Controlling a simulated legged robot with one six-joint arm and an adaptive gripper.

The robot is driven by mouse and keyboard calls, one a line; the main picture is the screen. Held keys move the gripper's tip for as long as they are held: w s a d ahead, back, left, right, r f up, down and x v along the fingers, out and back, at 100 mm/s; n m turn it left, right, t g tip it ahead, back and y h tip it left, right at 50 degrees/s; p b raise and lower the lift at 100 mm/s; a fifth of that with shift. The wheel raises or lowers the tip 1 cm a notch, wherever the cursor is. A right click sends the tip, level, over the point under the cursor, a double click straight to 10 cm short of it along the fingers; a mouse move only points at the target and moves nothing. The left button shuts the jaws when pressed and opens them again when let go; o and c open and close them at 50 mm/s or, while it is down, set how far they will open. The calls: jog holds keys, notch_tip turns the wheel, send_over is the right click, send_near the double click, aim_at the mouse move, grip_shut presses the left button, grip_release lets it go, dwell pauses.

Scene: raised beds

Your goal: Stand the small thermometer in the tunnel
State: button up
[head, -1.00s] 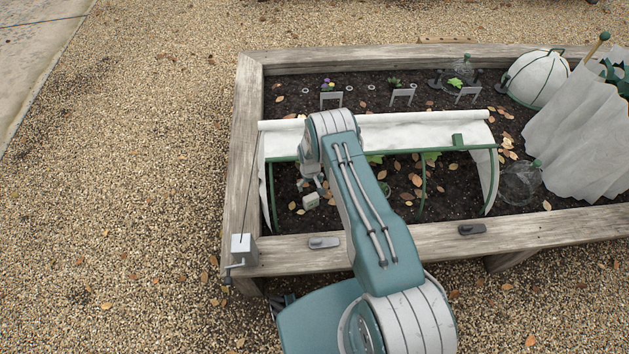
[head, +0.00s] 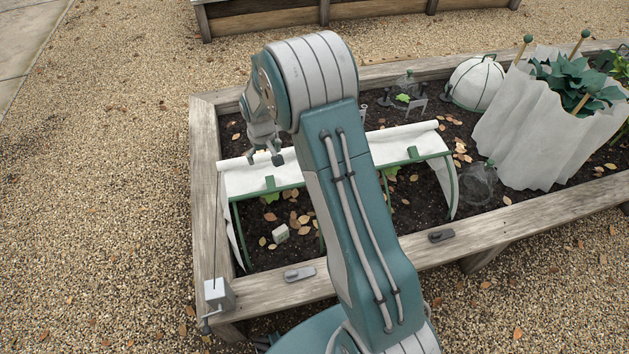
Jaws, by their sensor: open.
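The small thermometer (head: 280,233) is a small pale block on the dark soil under the tunnel's raised front, among fallen leaves. I cannot tell its face from here. The tunnel (head: 428,141) has green hoops and a white cover rolled up along its top, so its front is open. My gripper (head: 266,160) is open and empty, fingers pointing down, above the left part of the rolled cover. It is apart from the thermometer, which lies lower and nearer. My arm hides the middle of the tunnel.
A crank box (head: 219,293) is at the front left corner. A white dome (head: 475,84), a clear cloche (head: 480,182) and a fleece-wrapped plant (head: 545,125) stand right.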

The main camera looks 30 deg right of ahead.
jog(key=s+r+t, duration=0.1)
jog(key=s+r, duration=0.6)
jog(key=r, duration=0.3)
jog(key=s+r+t, duration=0.1)
jog(key=s+r, duration=0.6)
jog(key=r, duration=0.3)
jog(key=s+r+t, duration=0.1)
jog(key=s+r, duration=0.2)
jog(key=s, duration=0.6)
jog(key=s+r+m+t, duration=0.1)
jog(key=s+r, duration=0.2)
jog(key=s, duration=0.6)
jog(key=shift+s+a+r, duration=0.15)
jog(key=shift+s+a, duration=0.25)
jog(key=shift+a, duration=0.05)
jog(key=shift+a, duration=0.1)
